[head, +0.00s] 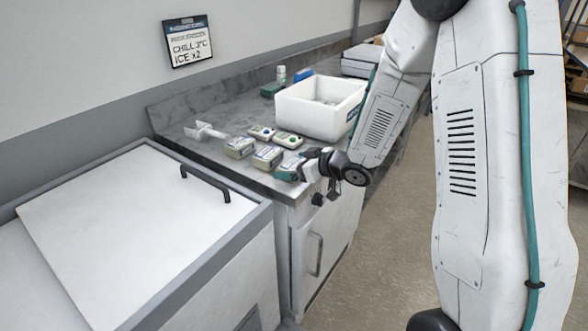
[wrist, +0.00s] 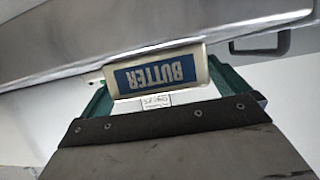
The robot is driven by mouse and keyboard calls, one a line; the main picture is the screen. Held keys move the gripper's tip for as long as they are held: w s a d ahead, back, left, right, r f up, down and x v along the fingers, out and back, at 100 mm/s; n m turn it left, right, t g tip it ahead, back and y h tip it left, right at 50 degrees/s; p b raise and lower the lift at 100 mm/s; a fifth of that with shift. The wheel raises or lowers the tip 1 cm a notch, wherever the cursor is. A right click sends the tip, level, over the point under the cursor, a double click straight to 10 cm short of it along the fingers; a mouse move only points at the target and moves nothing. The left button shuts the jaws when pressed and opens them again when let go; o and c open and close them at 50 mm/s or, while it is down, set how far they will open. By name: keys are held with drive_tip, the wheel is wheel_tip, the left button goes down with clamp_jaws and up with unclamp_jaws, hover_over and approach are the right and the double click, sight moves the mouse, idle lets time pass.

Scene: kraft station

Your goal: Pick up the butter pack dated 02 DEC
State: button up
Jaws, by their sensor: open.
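Several butter packs lie in a row on the grey counter: a left one (head: 239,147), a middle one (head: 267,157) and a right one (head: 291,166) by the front edge. My gripper (head: 289,173) is at the right pack. In the wrist view that pack (wrist: 158,72) shows upside down, with BUTTER on a blue panel. The teal fingers of my gripper (wrist: 163,88) stand open on either side of it. A small date label (wrist: 156,101) shows on its pale face, too small to read surely. The dates of the other packs cannot be read.
Two small packs with round coloured marks (head: 288,140) lie behind the row. A white bin (head: 305,102) stands behind them, and a white scoop-like item (head: 203,131) at left. A chest freezer (head: 130,220) stands in front; a sign (head: 188,42) hangs on the wall.

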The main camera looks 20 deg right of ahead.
drive_tip(key=shift+x, duration=1.05)
drive_tip(key=c, duration=1.1)
drive_tip(key=shift+r, duration=0.1)
